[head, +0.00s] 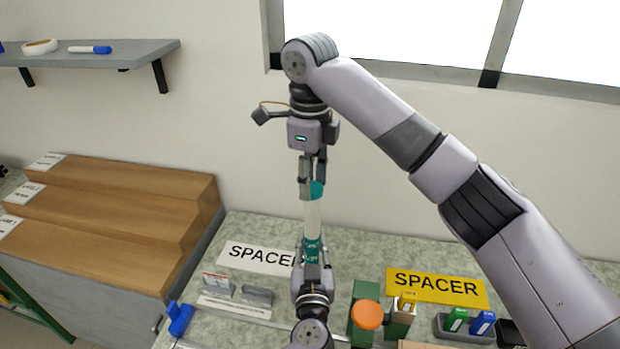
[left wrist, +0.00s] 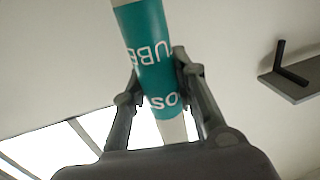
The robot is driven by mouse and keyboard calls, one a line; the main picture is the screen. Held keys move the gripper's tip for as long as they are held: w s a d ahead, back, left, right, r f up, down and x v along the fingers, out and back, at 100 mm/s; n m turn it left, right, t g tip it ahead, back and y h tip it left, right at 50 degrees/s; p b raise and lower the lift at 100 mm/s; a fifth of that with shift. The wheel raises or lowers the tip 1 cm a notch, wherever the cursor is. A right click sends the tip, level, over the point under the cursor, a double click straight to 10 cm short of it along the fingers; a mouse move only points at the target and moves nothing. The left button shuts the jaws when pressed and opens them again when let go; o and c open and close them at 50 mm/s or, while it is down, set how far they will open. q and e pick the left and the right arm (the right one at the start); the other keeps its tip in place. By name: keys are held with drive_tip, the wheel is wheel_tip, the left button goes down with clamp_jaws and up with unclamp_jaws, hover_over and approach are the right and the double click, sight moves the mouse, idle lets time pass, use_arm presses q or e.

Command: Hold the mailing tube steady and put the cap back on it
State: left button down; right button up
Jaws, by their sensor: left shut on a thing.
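The mailing tube (head: 312,217) is white with a teal printed label and stands upright. My left gripper (head: 313,262) is shut on its lower part from below. In the left wrist view the two fingers of my left gripper (left wrist: 157,92) lie on either side of the tube's teal label (left wrist: 150,45).
Wooden steps (head: 110,215) stand left. A wall shelf (head: 90,52) is upper left.

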drive_tip(key=o, duration=0.4)
drive_tip(key=shift+r, duration=2.25)
drive_tip(key=shift+c, duration=0.4)
